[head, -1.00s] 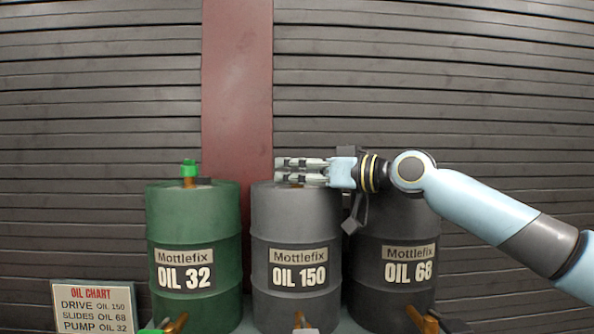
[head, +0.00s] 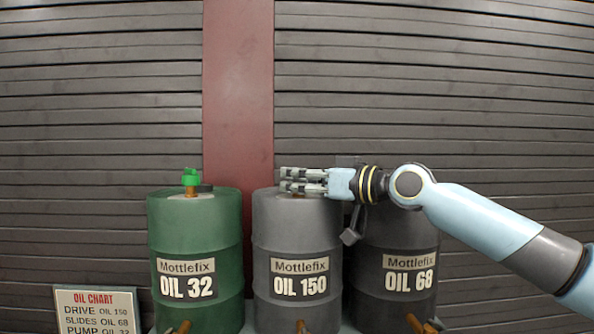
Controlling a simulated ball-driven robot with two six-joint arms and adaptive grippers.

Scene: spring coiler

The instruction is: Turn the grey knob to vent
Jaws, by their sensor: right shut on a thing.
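The grey drum marked OIL 150 (head: 297,240) stands in the middle of the head view. My right gripper (head: 287,180) reaches in from the right, level with the drum's top, its fingers pointing left. It is shut on the grey knob, which the fingers hide almost wholly. A small brown stem shows just under the fingers. I cannot read which way the knob points or any vent mark. My left gripper is out of view.
A green drum marked OIL 32 (head: 195,245) with a green knob (head: 191,177) stands at left. A dark drum marked OIL 68 (head: 397,240) stands at right, under my right arm. An oil chart sign (head: 97,311) is at lower left. A slatted wall rises behind.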

